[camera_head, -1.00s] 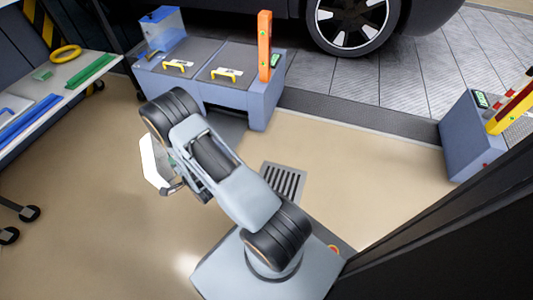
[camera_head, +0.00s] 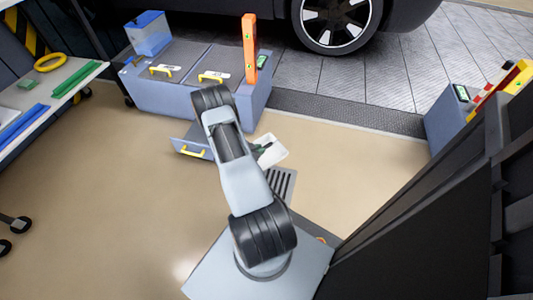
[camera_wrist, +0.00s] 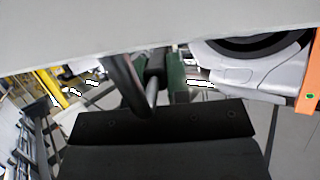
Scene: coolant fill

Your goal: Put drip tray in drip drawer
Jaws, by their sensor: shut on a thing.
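The drip tray (camera_head: 274,152) is a white shallow tray in the head view, just right of my arm and in front of the cabinet's right end. My gripper (camera_head: 260,151) is shut on it and mostly hidden behind my arm. In the wrist view, a pale grey surface, which seems to be the tray (camera_wrist: 150,25), fills the top, with dark and green gripper parts below it. The drip drawer (camera_head: 188,137) is pulled out low at the cabinet's front, with a yellow handle. My arm hides its right part. The tray is apart from the drawer, to its right.
The grey-blue cabinet (camera_head: 165,97) carries two yellow-handled lids, a blue container (camera_head: 148,33) and an orange post (camera_head: 250,48). A shelf (camera_head: 75,88) stands at left. A floor grate (camera_head: 281,185) lies near my base.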

